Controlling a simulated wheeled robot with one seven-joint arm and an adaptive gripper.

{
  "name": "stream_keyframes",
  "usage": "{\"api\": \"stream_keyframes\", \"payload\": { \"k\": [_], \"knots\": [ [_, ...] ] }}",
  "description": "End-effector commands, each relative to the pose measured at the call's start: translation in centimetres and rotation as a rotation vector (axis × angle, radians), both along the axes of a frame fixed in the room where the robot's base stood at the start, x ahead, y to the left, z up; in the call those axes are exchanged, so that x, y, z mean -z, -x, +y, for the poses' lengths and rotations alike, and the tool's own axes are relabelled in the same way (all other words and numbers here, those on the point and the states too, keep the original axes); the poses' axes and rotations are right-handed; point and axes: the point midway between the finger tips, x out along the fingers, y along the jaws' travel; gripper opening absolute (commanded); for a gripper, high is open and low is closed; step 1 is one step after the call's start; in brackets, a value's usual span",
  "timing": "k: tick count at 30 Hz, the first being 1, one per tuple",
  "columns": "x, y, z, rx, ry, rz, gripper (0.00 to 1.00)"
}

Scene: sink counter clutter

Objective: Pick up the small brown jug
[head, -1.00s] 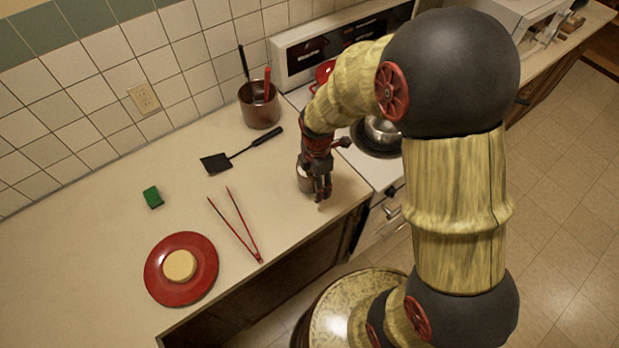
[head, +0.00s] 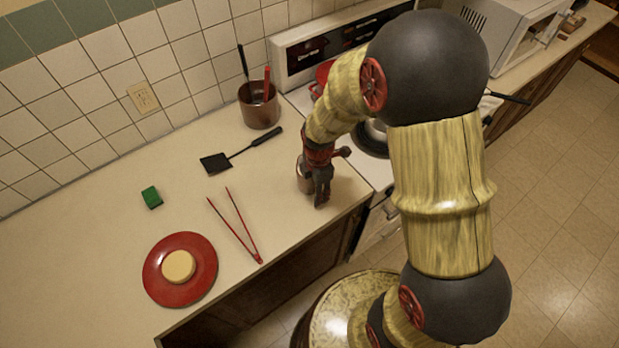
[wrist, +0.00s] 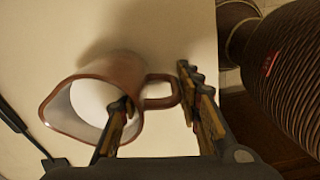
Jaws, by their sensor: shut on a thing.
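The small brown jug (head: 303,175) is near the counter's right front edge, partly hidden by my gripper (head: 321,197). In the wrist view the jug (wrist: 92,77) shows its brown rim, pale inside and a handle pointing right. My gripper (wrist: 158,88) is shut on the jug. One finger reaches over the rim into the mouth, and the other is on the outer side by the handle. I cannot tell whether the jug's base touches the counter.
Red tongs (head: 237,228), a black spatula (head: 216,162), a green sponge (head: 152,197) and a red plate (head: 160,288) with a pale round item lie left. A brown utensil pot (head: 259,108) stands behind. The stove (head: 372,172) is at right.

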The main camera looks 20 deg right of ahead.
Motion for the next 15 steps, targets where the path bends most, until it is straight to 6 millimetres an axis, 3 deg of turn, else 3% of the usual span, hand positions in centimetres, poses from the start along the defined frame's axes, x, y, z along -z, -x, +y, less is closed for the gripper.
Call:
{"api": "stream_keyframes", "payload": {
  "k": [15],
  "knots": [
    [0.06,0.09,0.00,0.000,0.000,0.002,0.00]
  ]
}}
